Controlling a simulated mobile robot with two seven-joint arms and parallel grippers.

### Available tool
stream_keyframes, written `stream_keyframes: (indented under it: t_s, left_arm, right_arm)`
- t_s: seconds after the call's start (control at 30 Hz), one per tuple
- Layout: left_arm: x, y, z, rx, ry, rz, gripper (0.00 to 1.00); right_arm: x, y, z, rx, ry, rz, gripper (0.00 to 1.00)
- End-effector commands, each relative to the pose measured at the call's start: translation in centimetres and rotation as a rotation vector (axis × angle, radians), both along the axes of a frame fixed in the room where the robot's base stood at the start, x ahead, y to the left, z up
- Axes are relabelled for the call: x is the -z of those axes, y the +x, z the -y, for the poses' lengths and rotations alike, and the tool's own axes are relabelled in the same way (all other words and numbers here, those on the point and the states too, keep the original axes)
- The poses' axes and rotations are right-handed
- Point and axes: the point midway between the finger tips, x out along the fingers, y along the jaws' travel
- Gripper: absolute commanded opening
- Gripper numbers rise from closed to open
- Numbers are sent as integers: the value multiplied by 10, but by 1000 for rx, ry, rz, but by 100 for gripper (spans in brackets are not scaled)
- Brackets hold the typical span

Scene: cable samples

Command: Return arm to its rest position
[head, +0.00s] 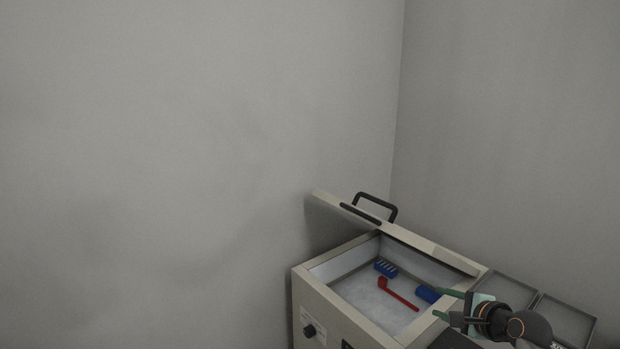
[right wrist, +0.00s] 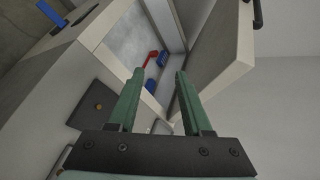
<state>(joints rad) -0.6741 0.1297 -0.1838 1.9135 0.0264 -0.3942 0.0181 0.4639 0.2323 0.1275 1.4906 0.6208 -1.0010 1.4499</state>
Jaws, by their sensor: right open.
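My right gripper (head: 443,304) is at the right side of an open-topped beige box (head: 318,292), its green fingers pointing left over the box's right edge. It is open, and nothing shows between its fingers (right wrist: 160,75) in the right wrist view. Inside the box lie a red stick-like piece (head: 398,295), a blue comb-like piece (head: 385,267) and another blue piece (head: 427,294) close to the fingertips. The red piece (right wrist: 148,60) also shows in the right wrist view, beyond the fingers. My left gripper is not in view.
The box's lid (head: 420,242) stands raised at its back, with a black handle (head: 378,204). Two shallow grey trays (head: 515,289) (head: 568,320) lie right of the box, beside my right arm. Grey walls (head: 200,130) enclose the corner. The space above the box is clear.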

Motion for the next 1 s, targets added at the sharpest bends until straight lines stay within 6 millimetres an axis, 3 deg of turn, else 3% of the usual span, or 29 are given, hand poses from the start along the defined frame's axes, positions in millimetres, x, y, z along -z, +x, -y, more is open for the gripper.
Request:
stream_keyframes:
  t_s: [0.03,0.2,0.4,0.5,0.6,0.73,0.87,1.0]
  left_arm:
    - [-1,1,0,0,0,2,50]
    - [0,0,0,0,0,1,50]
    - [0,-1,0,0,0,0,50]
    - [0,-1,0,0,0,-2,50]
    - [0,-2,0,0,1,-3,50]
    - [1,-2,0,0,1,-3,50]
    - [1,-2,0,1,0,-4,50]
    - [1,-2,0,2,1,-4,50]
  right_arm:
    - [32,-16,-5,-35,-97,-11,50]
    - [118,-77,-24,-209,-470,-4,50]
    - [194,-168,-55,-487,-880,30,50]
    - [219,-219,-73,-639,-1064,66,50]
    - [235,-267,-92,-787,-1223,112,50]
    - [243,-316,-112,-939,-1378,176,50]
    - [244,-344,-123,-1027,-1466,220,50]
    - [244,-353,-128,-1060,-1503,240,50]
